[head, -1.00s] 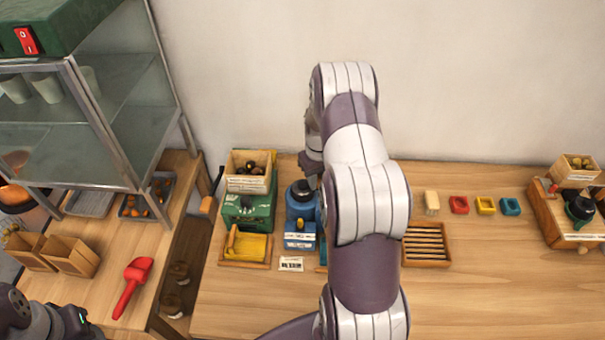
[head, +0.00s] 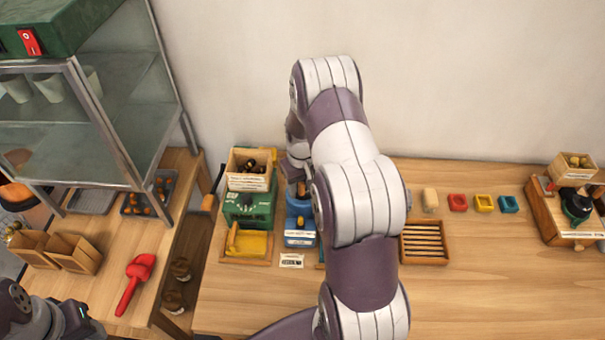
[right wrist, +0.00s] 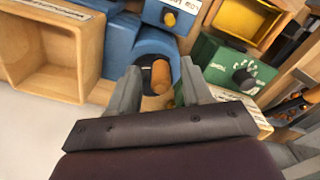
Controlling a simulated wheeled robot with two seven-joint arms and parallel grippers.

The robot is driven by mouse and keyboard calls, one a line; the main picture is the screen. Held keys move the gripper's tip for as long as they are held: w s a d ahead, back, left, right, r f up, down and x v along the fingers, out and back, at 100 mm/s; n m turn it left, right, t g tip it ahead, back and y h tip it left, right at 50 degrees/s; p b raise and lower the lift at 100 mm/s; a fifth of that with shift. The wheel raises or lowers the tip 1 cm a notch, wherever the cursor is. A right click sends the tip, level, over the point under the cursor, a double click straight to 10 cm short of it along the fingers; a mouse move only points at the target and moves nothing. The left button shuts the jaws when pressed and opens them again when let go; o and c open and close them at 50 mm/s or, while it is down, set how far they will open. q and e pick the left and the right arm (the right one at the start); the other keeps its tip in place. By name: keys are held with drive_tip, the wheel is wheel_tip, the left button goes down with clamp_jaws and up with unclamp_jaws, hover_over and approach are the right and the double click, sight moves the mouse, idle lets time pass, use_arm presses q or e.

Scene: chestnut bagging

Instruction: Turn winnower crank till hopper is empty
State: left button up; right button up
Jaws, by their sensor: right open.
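The blue machine (head: 300,222) stands on the table, partly hidden by my right arm. In the right wrist view its blue body (right wrist: 150,45) carries a dark disc with a wooden crank handle (right wrist: 161,76). My right gripper (right wrist: 158,88) is open, with its fingers on either side of this handle; contact is unclear. In the head view my right gripper (head: 302,185) is at the top of the machine, largely hidden. A wooden box (right wrist: 88,58) beside the blue machine looks empty in the wrist view. My left gripper is not clearly shown; only part of that arm is visible.
The green machine (head: 240,216) stands close by, with a wooden hopper (head: 247,184) holding dark chestnuts and a yellow tray (head: 248,243) in front. A slatted rack (head: 424,242) lies right of my arm. The table (head: 480,300) is clear at front right.

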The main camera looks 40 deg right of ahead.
wheel_tip(320, 180, up, 7)
drive_tip(key=p, duration=0.4)
drive_tip(key=shift+p, duration=0.4)
clamp_jaws()
idle(1.1)
